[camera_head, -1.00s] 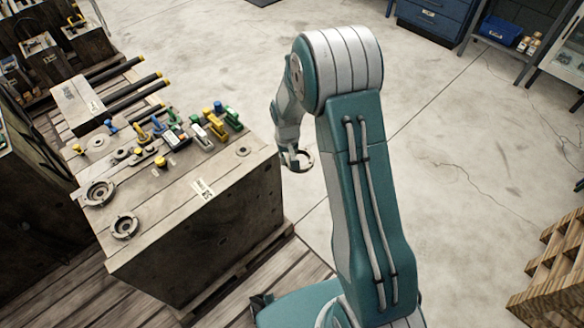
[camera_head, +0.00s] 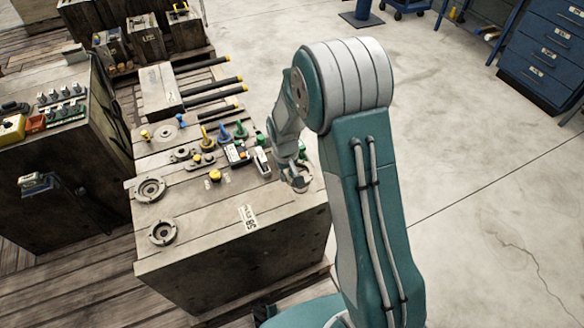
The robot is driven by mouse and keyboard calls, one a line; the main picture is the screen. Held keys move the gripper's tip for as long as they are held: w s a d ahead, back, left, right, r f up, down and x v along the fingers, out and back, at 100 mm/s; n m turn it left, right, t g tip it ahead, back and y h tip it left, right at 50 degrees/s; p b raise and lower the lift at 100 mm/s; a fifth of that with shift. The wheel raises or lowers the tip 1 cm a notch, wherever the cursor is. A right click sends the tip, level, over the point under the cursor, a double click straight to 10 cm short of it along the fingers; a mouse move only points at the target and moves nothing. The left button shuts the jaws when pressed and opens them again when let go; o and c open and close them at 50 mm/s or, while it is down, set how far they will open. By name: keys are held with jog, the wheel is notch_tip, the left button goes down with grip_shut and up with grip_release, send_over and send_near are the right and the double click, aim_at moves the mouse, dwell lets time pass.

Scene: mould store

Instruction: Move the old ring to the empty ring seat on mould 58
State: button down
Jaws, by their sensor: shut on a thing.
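Mould 58 (camera_head: 195,240) is the large worn block at centre left, with a "58" label (camera_head: 249,222) on its front edge. My gripper (camera_head: 296,178) points down over the right end of its top and is shut on the old ring (camera_head: 306,180), a grey ring partly hidden by the fingers. The ring is at or just above the top; I cannot tell if it touches. The seat under it is hidden. Two round ring fittings show at the left end of the top, one further back (camera_head: 150,189) and one at the front (camera_head: 163,232).
A cluster of small fittings, including a blue one (camera_head: 224,137) and a yellow knob (camera_head: 215,175), stands close left of my gripper. Black bars with yellow ends (camera_head: 212,88) lie behind the mould. Another block (camera_head: 60,150) stands left. The floor right is open.

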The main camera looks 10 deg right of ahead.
aim_at(290, 191)
jog(key=shift+d+f, duration=0.25)
jog(key=shift+f, duration=0.3)
jog(key=shift+d+f, duration=0.25)
jog(key=shift+f, duration=1)
jog(key=shift+a+f, duration=0.3)
jog(key=shift+f, duration=0.3)
jog(key=shift+d, duration=0.1)
jog(key=shift+f, duration=0.65)
dwell(0.6)
jog(key=c, duration=0.6)
grip_release()
